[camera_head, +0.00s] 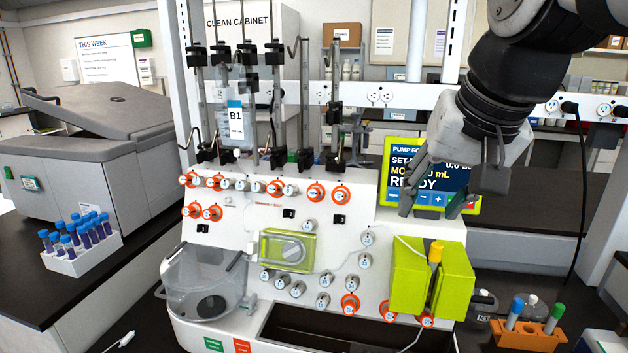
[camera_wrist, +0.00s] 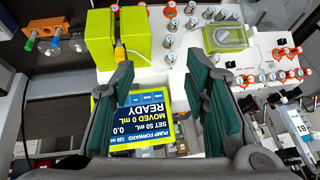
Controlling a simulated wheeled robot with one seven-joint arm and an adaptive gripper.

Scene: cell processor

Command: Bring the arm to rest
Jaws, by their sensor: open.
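My gripper (camera_head: 438,205) hangs from my arm at the upper right in the head view, in front of the pump screen. Its fingers point down and are apart, with nothing between them. In the wrist view my gripper (camera_wrist: 165,105) shows two dark fingers with green pads, wide apart. The green-framed pump screen (camera_head: 405,165) reads READY and is partly hidden by my gripper. It also shows upside down between the fingers in the wrist view (camera_wrist: 145,120). The lime green block pair (camera_head: 408,275) holds a yellow-capped tube (camera_head: 435,255) below my gripper.
The white cell processor (camera_head: 250,240) has orange-ringed knobs and upright poles with a B1 label (camera_head: 235,120). An orange rack (camera_head: 528,332) with capped tubes stands at the lower right. A white rack (camera_head: 82,258) of blue-capped tubes stands at left. The bench right of the screen looks clear.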

